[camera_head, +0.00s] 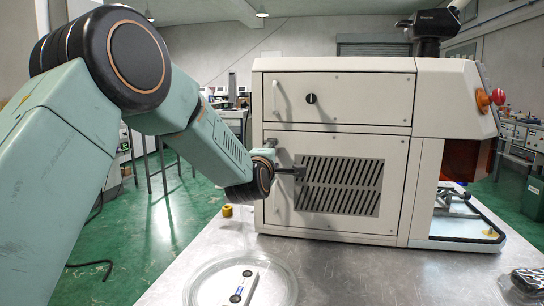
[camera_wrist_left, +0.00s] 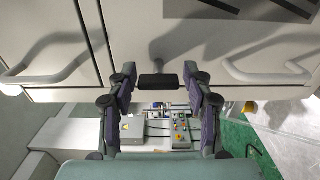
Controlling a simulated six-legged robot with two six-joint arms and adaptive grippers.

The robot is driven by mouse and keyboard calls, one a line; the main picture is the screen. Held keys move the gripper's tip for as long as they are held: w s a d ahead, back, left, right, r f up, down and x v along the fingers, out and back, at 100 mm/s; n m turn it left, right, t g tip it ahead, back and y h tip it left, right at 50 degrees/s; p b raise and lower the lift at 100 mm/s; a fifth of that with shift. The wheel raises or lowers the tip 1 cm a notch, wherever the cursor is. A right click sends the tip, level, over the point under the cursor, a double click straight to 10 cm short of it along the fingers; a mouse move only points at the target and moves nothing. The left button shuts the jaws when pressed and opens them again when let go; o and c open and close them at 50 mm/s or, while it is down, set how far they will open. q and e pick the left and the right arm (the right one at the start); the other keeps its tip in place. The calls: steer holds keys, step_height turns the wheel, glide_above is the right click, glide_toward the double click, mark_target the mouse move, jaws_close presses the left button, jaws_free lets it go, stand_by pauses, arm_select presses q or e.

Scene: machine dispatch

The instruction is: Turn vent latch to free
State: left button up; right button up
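The white machine has a lower vent panel (camera_head: 395,165) with slanted dark slots and a handle at its left. The vent latch, a short black bar, lies across between my left fingertips in the left wrist view (camera_wrist_left: 157,81). My left gripper (camera_head: 298,172) reaches in from the left to the upper left part of the vent panel. Its fingers stand apart on either side of the latch, with small gaps; I cannot tell whether either finger touches it. My right gripper is not in view.
An upper panel (camera_head: 365,98) carries a black knob (camera_head: 311,99) and a handle. The vent panel's handle (camera_wrist_left: 268,76) is close beside my right-hand finger in the wrist view.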

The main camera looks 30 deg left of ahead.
arm_select(q)
steer(key=shift+o, duration=0.6)
steer(key=shift+a, duration=0.15)
steer(key=shift+s, duration=0.1)
steer(key=v, duration=1.2)
steer(key=shift+f, duration=0.1)
